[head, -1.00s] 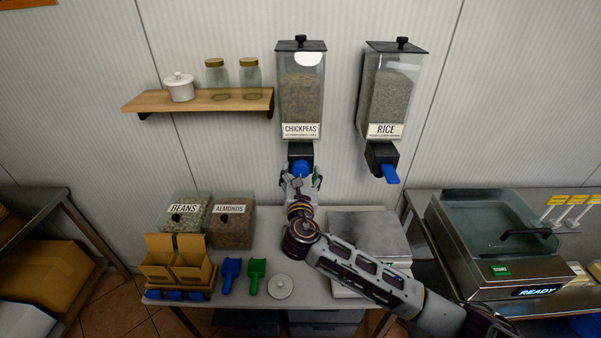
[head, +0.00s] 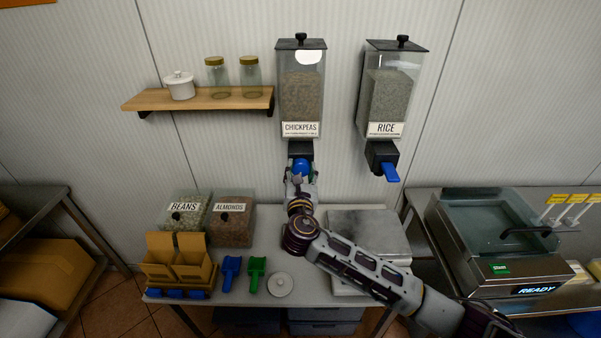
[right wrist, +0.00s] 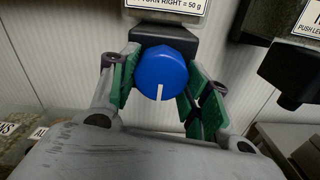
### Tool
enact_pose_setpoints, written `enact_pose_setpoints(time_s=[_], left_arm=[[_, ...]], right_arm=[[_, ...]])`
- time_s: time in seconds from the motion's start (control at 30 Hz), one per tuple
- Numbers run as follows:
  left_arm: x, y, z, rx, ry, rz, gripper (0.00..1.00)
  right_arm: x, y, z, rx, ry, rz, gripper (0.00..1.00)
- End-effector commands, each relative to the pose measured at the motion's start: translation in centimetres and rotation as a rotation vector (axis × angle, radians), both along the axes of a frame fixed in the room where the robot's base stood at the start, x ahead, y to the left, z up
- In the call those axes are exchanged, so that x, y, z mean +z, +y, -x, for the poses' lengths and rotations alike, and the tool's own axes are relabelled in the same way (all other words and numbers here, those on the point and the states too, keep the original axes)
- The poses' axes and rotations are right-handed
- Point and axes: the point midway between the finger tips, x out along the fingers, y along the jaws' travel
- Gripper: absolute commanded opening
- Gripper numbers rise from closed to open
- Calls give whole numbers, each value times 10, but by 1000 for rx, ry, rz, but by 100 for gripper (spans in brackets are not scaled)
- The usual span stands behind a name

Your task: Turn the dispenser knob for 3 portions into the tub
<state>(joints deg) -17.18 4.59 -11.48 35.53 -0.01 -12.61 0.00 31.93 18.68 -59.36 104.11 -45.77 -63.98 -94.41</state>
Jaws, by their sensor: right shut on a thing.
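The chickpeas dispenser (head: 301,100) hangs on the wall, with a black outlet block and a blue knob (head: 302,166) below it. In the right wrist view the knob (right wrist: 161,73) faces me, and its white line points almost straight down. My right gripper (head: 301,178) is at the knob, with its green-padded fingers (right wrist: 158,82) on either side of it, shut on it. No tub can be made out under the outlet; my gripper and arm cover much of that space. My left gripper is not in view.
A rice dispenser (head: 389,100) with a blue lever hangs to the right. Below are a metal scale (head: 368,232), beans and almonds bins (head: 232,228), blue and green scoops (head: 231,270) and a white lid (head: 280,285). A wooden shelf (head: 205,101) holds jars at the left.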

Motion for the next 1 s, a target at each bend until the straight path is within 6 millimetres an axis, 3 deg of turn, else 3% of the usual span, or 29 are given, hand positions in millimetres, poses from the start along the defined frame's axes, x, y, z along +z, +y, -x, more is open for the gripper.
enact_pose_setpoints(time_s=[0.47, 1.0], left_arm=[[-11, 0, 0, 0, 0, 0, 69], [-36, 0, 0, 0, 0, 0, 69]], right_arm=[[-2, 1, 0, -1, 1, -200, 23], [-2, 3, 0, -2, 1, -695, 23]])
